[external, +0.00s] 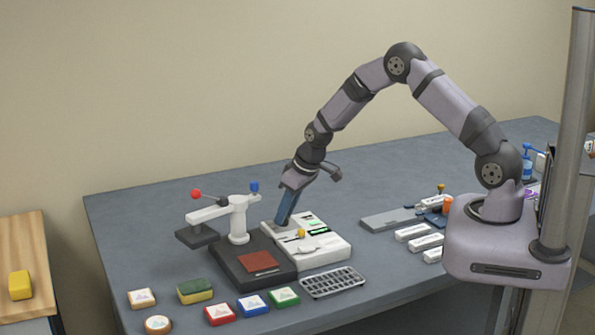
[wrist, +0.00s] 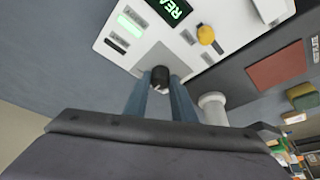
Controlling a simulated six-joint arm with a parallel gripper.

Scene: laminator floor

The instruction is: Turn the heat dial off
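The heat dial (wrist: 160,78) is a small black knob with a pale mark, near the edge of the white control panel (wrist: 135,58). The white panel also shows in the external view (external: 335,254), right of the dark press base. My gripper (wrist: 160,82) points down over the panel, its two blue fingers on either side of the dial with no clear gap. It appears shut on the dial. In the external view my gripper (external: 281,222) is at the panel's back left corner, and the dial is hidden there.
On the panel are a lit green display (wrist: 175,8) and a yellow knob (wrist: 205,34). The press (external: 239,218) with a red-tipped lever stands left of my gripper. Several coloured pads, a grey rack (external: 333,282) and white boxes lie around. The table behind is clear.

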